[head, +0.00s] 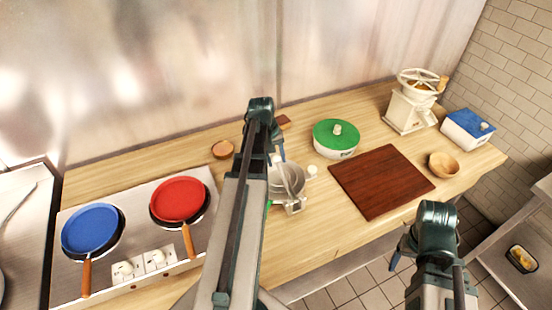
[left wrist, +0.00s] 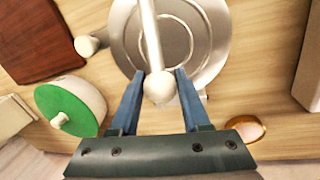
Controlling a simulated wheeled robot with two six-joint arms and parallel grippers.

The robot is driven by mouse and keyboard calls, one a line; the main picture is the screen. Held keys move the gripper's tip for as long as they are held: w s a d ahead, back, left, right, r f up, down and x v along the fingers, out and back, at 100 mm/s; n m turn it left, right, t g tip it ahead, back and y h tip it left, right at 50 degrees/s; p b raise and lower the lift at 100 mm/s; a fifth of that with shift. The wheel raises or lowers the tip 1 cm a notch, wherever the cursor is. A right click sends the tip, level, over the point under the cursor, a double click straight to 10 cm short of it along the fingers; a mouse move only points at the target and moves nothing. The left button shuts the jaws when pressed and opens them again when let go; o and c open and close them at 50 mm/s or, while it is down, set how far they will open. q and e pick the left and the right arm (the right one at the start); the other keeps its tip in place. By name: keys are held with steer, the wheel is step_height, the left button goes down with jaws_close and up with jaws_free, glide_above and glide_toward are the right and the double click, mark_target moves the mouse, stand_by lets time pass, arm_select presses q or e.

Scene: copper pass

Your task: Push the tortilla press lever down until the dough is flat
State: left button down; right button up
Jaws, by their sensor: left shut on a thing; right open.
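The metal tortilla press (head: 287,181) stands on the wooden counter, partly behind my left arm. In the left wrist view its round silver plate (left wrist: 197,45) fills the top middle. The pale lever (left wrist: 151,28) crosses over the plate and ends in a round white knob (left wrist: 159,90). My left gripper (head: 280,151) is above the press; in the left wrist view its blue fingers (left wrist: 160,76) are shut on the lever at its knob. I cannot tell the lever's exact height. No dough is clearly visible in the press. My right gripper (head: 400,256) is open and empty near the counter's front edge.
A green-lidded pot (head: 334,146) and a dark red board (head: 370,185) are right of the press, with a small white piece (head: 312,171) beside it. A blue pan (head: 88,226) and red pan (head: 176,197) are left. A grinder (head: 408,108) stands at the back right.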

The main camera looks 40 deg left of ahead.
arm_select(q)
steer(key=shift+d+r+p, duration=0.1)
steer(key=shift+r+p, duration=0.3)
steer(key=shift+p, duration=0.05)
steer(key=shift+f, duration=0.1)
steer(key=shift+c, duration=1.9)
jaws_free()
step_height(320, 180, up, 14)
steer(key=s+a+p, duration=0.1)
steer(key=s+p, duration=0.1)
steer(key=p, duration=1.1)
steer(key=shift+a+f, duration=0.2)
steer(key=shift+a, duration=0.1)
